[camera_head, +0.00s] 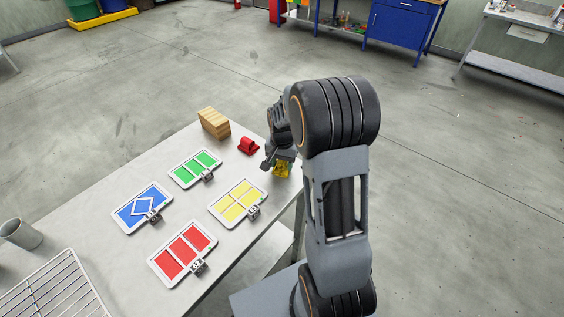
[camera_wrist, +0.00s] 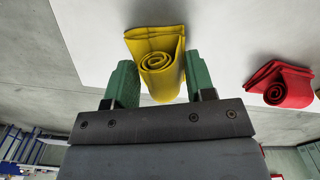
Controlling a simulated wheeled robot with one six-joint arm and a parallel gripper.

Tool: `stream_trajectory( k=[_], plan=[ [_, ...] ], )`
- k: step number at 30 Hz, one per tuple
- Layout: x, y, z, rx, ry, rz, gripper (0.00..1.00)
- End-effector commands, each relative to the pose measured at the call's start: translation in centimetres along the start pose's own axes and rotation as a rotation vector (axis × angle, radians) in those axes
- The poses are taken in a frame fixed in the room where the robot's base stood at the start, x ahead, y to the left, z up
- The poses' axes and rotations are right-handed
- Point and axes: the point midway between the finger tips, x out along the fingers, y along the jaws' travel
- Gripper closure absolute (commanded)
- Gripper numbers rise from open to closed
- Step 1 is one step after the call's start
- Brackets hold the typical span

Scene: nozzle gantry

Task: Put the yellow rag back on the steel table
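The yellow rag (camera_wrist: 158,62) is a rolled cloth between the two green fingers of my gripper (camera_wrist: 160,85). Both fingers press close against its sides in the wrist view. In the head view the yellow rag (camera_head: 282,170) shows partly under my gripper (camera_head: 279,160), over the right corner of the pale grey table (camera_head: 115,252). Whether its underside touches the tabletop is hidden. A red rolled rag (camera_head: 247,146) lies on the table to the left of my gripper, and it also shows in the wrist view (camera_wrist: 280,82).
Trays with green (camera_head: 195,168), blue (camera_head: 142,208), yellow (camera_head: 238,203) and red (camera_head: 183,254) panels cover the middle of the table. A tan block (camera_head: 214,123) stands at the back edge. A wire rack (camera_head: 52,292) and a grey cup (camera_head: 20,234) are at the left.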

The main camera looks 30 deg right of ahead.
Motion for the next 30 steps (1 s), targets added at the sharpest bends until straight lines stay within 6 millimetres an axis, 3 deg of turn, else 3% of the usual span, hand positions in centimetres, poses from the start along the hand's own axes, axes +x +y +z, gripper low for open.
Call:
stream_trajectory(
  k=[3, 14, 30],
  plan=[
    [0.0, 0.0, 0.0, 0.0, 0.0, 0.0, 0.39],
    [-0.9, 0.0, 0.0, 0.0, 0.001, -0.001, 0.39],
    [-10.3, 0.0, -0.1, 0.0, 0.003, -0.001, 0.39]
  ],
)
